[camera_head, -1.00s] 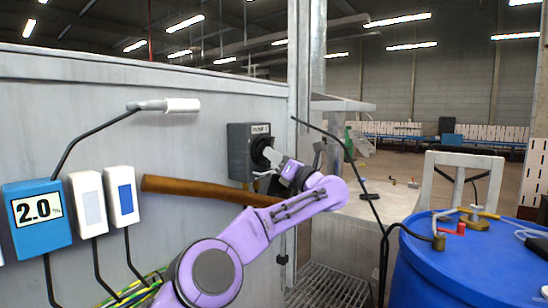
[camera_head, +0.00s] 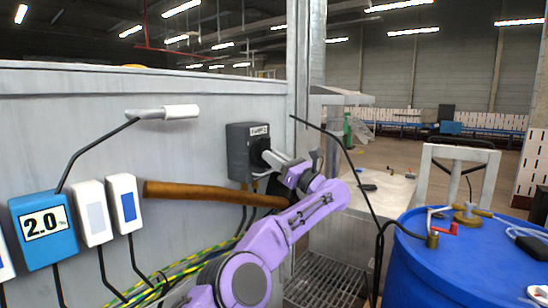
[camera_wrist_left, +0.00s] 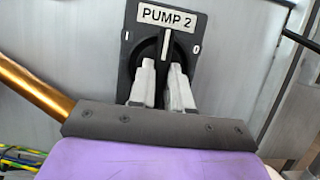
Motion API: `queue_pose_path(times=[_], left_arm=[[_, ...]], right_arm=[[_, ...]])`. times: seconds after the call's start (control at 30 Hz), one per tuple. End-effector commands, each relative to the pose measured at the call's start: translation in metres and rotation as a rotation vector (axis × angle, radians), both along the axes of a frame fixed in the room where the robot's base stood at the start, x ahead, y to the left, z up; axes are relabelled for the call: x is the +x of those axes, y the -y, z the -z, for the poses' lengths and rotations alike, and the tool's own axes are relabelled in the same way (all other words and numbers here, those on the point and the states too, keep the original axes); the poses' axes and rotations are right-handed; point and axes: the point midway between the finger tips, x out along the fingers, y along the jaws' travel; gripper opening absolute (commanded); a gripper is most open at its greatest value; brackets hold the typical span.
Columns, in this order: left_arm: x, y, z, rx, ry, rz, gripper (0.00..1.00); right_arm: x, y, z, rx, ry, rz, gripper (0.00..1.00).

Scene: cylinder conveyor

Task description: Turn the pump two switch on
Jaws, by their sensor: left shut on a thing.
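The pump two switch is a dark grey box (camera_head: 241,152) on the grey wall panel in the head view, with a round black knob on its front. In the left wrist view the label (camera_wrist_left: 167,16) reads "PUMP 2" above the black knob (camera_wrist_left: 166,44). The knob's ridge stands about upright in that view, with small white marks to its left and right. My left gripper (camera_head: 268,155) is at the front of the box. Its two pale fingers (camera_wrist_left: 164,72) lie on either side of the ridge, shut on the knob. The fingertips partly hide the knob. My right gripper is not in view.
A blue 2.0 display (camera_head: 44,229) and white boxes hang at the left. A blue barrel (camera_head: 455,262) stands at right, and a black cable (camera_head: 352,165) passes right of the gripper.

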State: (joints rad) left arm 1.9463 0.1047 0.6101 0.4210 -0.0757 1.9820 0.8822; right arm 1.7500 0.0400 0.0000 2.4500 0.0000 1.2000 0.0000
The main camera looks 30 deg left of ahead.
Motion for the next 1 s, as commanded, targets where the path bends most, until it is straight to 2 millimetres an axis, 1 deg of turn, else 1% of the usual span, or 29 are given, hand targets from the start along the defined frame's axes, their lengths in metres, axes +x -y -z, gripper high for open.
queue_pose_path(times=[0.03,0.17,0.2,0.23,0.27,0.53,0.63,0.73,0.83,0.9,1.0], left_arm=[[-0.001,0.000,-0.003,0.006,0.005,0.001,0.00],[-0.001,0.000,-0.003,0.006,0.004,0.000,0.00],[-0.001,0.000,-0.003,0.006,0.004,0.000,0.28],[-0.001,0.000,-0.003,0.006,0.004,0.000,0.38],[-0.001,0.000,-0.003,0.005,0.004,0.000,0.44],[0.000,0.001,0.000,0.002,0.001,0.000,0.44],[0.000,0.009,0.005,0.002,0.001,0.001,0.44],[-0.001,0.029,0.016,0.004,0.002,0.005,0.44],[-0.003,0.053,0.025,0.005,0.002,0.005,0.44],[-0.004,0.068,0.030,0.005,0.002,0.005,0.44],[-0.006,0.084,0.035,0.004,0.002,0.003,0.44]], right_arm=[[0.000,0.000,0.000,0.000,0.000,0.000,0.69],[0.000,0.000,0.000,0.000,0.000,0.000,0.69],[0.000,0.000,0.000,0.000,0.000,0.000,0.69],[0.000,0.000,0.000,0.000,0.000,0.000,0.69],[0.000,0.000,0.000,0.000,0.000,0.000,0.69],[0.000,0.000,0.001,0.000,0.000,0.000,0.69],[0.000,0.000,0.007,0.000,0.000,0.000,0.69],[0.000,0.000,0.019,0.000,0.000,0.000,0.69],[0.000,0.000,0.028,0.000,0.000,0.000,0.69],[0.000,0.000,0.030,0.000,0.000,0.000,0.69],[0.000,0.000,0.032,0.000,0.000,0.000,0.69]])
